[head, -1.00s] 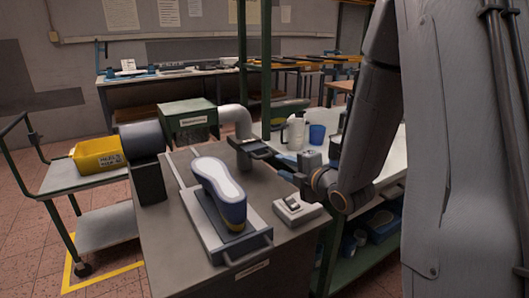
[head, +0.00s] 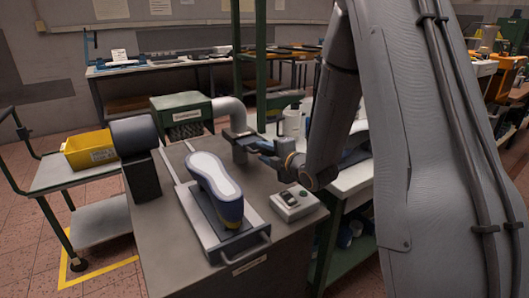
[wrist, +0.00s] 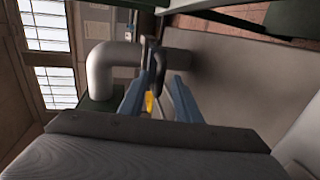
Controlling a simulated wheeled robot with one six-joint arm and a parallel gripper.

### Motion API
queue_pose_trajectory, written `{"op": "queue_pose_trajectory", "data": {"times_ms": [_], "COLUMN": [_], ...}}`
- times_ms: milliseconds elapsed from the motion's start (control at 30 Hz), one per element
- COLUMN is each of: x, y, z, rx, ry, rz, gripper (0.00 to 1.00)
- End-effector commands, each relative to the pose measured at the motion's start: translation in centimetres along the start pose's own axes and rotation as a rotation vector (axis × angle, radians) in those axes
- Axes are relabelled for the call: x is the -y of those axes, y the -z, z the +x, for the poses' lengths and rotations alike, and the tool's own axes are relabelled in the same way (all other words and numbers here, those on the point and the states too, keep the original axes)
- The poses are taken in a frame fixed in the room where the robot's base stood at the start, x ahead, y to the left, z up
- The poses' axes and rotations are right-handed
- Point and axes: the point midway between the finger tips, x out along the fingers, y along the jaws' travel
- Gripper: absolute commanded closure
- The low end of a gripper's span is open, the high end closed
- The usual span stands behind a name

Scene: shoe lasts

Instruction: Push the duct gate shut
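The grey duct pipe (head: 230,112) bends down from a green box to the back of the bench. The dark duct gate (head: 243,143) sits at its lower end, a flat piece sticking out toward my gripper. My gripper (head: 268,152) is just right of the gate. In the wrist view the pipe (wrist: 112,68) lies left of centre. A dark upright loop-like part of the gate (wrist: 154,62) stands just beyond my fingertips (wrist: 161,82). The two blue-grey fingers are apart, with nothing visibly clamped. I cannot tell whether they touch the gate.
A shoe last (head: 217,185) stands on a sliding plate at the bench's middle. A switch box (head: 293,203) lies near the right edge, below my arm. A dark cylinder (head: 136,138) stands at left. A yellow bin (head: 90,149) is on a side cart. A white table adjoins right.

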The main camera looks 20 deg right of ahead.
Motion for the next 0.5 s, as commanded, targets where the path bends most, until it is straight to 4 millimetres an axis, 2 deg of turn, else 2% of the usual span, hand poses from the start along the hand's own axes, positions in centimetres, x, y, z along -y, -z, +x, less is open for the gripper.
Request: {"op": "queue_pose_trajectory", "data": {"times_ms": [133, 333, 500], "x": [0.0, -0.01, 0.0], "y": [0.01, 0.01, 0.01], "z": [-0.01, -0.03, -0.03], "rx": [0.0, 0.0, 0.0], "ry": [0.0, 0.0, 0.0], "rz": [0.0, 0.0, 0.0], "gripper": [0.7, 1.0, 1.0]}}
